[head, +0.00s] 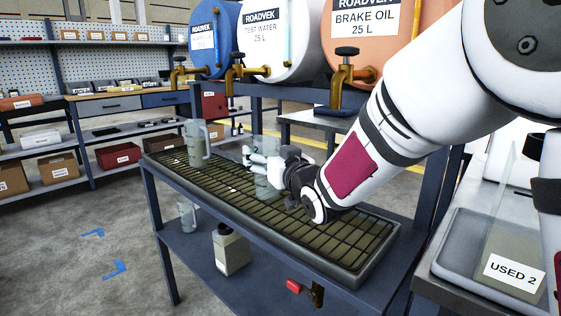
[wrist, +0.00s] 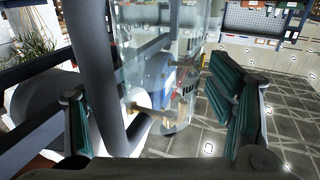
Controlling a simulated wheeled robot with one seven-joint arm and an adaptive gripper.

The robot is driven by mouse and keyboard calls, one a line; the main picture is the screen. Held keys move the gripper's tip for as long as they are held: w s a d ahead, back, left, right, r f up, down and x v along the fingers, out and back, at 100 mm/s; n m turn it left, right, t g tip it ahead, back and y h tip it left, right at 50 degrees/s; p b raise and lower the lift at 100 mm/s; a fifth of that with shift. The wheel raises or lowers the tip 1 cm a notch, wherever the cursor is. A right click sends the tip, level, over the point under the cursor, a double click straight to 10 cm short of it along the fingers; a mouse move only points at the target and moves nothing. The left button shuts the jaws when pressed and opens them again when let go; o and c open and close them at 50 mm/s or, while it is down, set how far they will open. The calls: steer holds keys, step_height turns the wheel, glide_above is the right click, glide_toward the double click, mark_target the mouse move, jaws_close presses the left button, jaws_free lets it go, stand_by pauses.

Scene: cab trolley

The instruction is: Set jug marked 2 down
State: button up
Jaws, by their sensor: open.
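A clear jug (head: 268,183) stands at my gripper in the head view, its base seeming to rest on the black grid of the drip tray (head: 345,270). In the wrist view, the clear jug (wrist: 165,60) and its thick grey handle (wrist: 95,60) fill the space ahead of and between the fingers. My gripper (head: 252,158) is open, its fingers apart around the handle side; it also shows in the wrist view (wrist: 160,105). I cannot tell whether a finger touches the handle. No number on this jug is readable. A second jug (head: 194,150) stands upright at the tray's far left end.
Blue, white and orange drums (head: 290,45) with brass taps (head: 345,80) hang above the tray's back edge. A bottle (head: 230,250) and a clear container (head: 187,215) stand on the lower shelf. A "USED 2" container (head: 513,265) is at right.

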steer(key=p+v, duration=0.1)
steer(key=v, duration=1.1)
